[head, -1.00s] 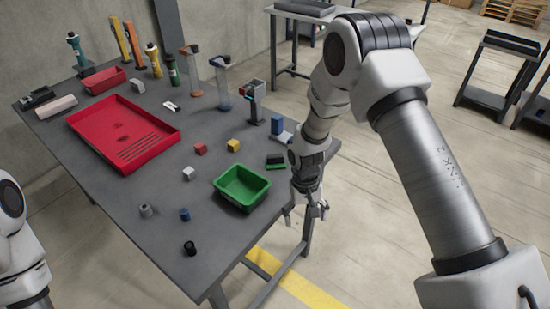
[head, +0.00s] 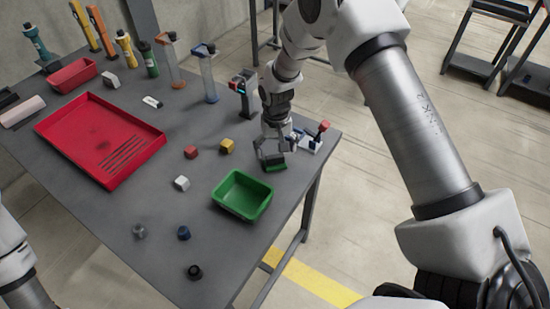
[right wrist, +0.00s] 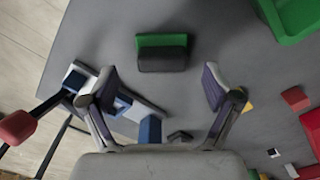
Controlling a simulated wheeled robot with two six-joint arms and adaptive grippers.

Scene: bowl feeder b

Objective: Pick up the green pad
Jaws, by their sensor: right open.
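The green pad (head: 275,165), a small block with a green part and a dark part, lies on the grey table left of the table's right edge. In the right wrist view the green pad (right wrist: 162,48) lies ahead of the fingertips, roughly centred between them and apart from both. My right gripper (head: 272,151) is over the table at the pad, fingers partly covering it in the head view. In its wrist view my right gripper (right wrist: 160,90) is open, with nothing between the fingers. My left gripper is out of view.
A green bin (head: 243,208) stands close in front of the pad. A blue and white fixture with a red knob (head: 323,127) stands right of the gripper. Yellow (head: 226,146) and red (head: 191,152) cubes lie to the left. A red tray (head: 60,127) is farther left.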

